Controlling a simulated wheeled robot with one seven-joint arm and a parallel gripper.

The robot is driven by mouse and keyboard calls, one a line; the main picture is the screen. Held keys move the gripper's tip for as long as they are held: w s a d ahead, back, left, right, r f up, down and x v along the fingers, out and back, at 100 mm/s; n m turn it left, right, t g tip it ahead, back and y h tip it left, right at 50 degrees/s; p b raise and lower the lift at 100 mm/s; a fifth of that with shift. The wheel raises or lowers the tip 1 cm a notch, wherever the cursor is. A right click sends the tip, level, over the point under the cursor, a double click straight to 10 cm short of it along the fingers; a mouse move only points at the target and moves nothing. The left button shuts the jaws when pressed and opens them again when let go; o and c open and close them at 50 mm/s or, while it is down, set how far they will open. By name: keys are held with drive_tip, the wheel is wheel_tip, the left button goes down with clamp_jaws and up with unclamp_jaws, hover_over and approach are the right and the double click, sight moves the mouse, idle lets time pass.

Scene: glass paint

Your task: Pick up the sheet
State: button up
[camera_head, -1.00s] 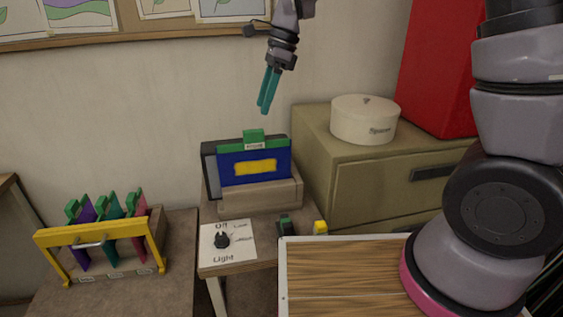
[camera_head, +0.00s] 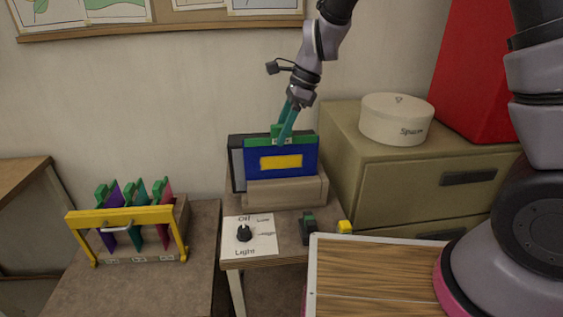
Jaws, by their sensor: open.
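The sheet (camera_head: 300,163) is a blue panel with a yellow rectangle and a green top edge with a raised green tab. It stands upright in a wooden holder (camera_head: 285,191) on the small table. My gripper (camera_head: 283,138) has teal fingers and points down at the sheet's top edge. The fingertips are at the green tab and partly cover it. My gripper is open. I cannot tell whether the fingers touch the tab.
A rack (camera_head: 125,232) with a yellow bar holds several coloured sheets at left. A light dial (camera_head: 244,234) is in front of the holder. A cabinet (camera_head: 425,178) with a round white box (camera_head: 396,119) stands at right. A wooden board (camera_head: 380,280) lies in front.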

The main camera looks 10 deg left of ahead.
drive_tip(key=shift+f, duration=0.15)
clamp_jaws()
drive_tip(key=shift+a, duration=0.1)
wheel_tip(320, 180, up, 18)
idle(0.9)
